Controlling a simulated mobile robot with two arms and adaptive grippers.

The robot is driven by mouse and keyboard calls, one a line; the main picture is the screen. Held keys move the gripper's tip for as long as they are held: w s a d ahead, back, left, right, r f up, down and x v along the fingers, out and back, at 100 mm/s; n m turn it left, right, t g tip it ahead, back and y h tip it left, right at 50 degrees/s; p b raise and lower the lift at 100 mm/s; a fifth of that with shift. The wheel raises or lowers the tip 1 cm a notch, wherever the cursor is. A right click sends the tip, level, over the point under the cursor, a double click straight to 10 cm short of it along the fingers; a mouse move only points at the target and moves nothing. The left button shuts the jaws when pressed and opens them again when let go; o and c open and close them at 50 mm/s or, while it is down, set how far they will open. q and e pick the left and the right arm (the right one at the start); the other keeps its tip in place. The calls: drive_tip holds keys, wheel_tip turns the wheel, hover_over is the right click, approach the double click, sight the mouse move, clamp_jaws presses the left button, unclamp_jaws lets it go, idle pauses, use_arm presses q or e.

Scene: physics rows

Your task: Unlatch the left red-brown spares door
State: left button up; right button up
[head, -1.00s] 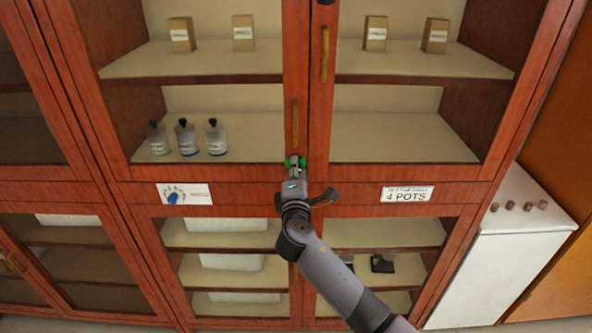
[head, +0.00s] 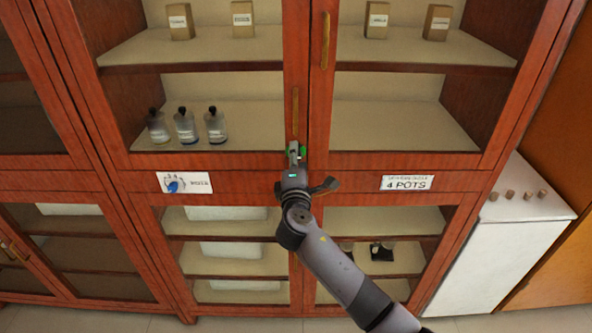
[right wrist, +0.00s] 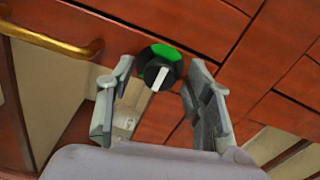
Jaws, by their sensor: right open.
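The left upper glass door has a red-brown frame (head: 297,60) and a vertical brass handle (head: 295,112); it stands shut beside the right door. Below its handle is a round latch, mostly hidden behind my gripper in the head view, with green (head: 304,152) showing at the side. In the right wrist view the latch (right wrist: 158,70) is a black knob with a white pointer bar, tilted from vertical, and a green sector above. My right gripper (right wrist: 160,85) is open, its fingers on either side of the knob's line, apparently not touching it. It also shows in the head view (head: 296,152). My left gripper is out of view.
Bottles (head: 185,127) and small boxes (head: 242,20) stand on the shelves behind the glass. A dial label (head: 184,183) and a "4 POTS" label (head: 406,182) are on the rail. A white cabinet (head: 500,245) stands at the right.

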drive_tip(key=s, duration=1.1)
drive_tip(key=shift+s, duration=0.35)
drive_tip(key=shift+f, duration=0.1)
